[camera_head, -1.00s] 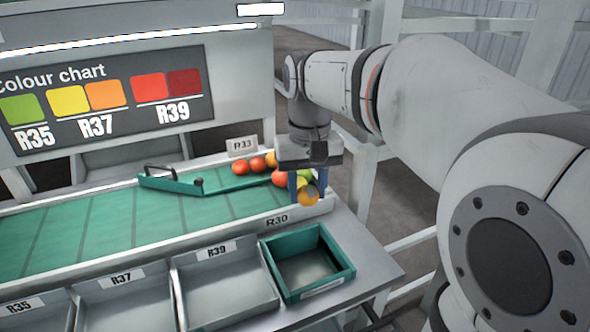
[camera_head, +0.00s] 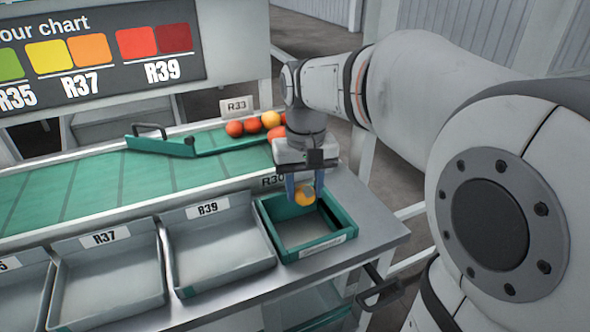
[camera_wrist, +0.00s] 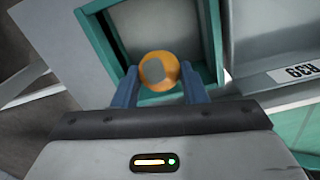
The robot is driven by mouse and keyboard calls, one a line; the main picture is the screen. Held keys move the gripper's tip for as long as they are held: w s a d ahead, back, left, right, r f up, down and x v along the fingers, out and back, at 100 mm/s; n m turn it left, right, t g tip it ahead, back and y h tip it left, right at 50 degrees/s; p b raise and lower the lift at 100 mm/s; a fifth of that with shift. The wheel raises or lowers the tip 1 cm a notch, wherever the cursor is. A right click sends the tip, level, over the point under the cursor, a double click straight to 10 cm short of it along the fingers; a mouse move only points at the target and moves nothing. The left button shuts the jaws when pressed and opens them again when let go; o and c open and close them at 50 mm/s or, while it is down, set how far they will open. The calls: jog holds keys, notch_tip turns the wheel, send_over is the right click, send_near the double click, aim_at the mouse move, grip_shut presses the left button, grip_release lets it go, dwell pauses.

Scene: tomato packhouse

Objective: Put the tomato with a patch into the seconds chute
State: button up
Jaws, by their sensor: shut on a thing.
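My gripper (camera_head: 305,193) is shut on an orange-yellow tomato (camera_head: 304,196). In the wrist view this tomato (camera_wrist: 171,64) shows a grey patch facing the camera, between the two blue fingers. The gripper points down and holds the tomato over the green-rimmed box (camera_head: 344,222) at the right end of the row of trays. That box's green wall also shows in the wrist view (camera_wrist: 98,47), around and below the tomato. I cannot read the label on the box's front. The tomato's height above the box floor is hard to judge.
Grey trays marked R39 (camera_head: 271,263) and R37 (camera_head: 108,305) stand left of the box. Behind is the green belt (camera_head: 95,195) with a green gate arm (camera_head: 160,145).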

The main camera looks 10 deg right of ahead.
jog(key=b, duration=0.6)
send_near(303, 239)
notch_tip(303, 239, down, 5)
jog(key=shift+f, duration=0.1)
jog(key=shift+f+b, duration=0.5)
jog(key=shift+f, duration=0.15)
dwell(0.8)
jog(key=o, duration=0.8)
jog(key=c, duration=0.3)
jog(key=shift+r, duration=0.15)
jog(key=shift+r+p, duration=3.2)
jog(key=shift+r, duration=0.2)
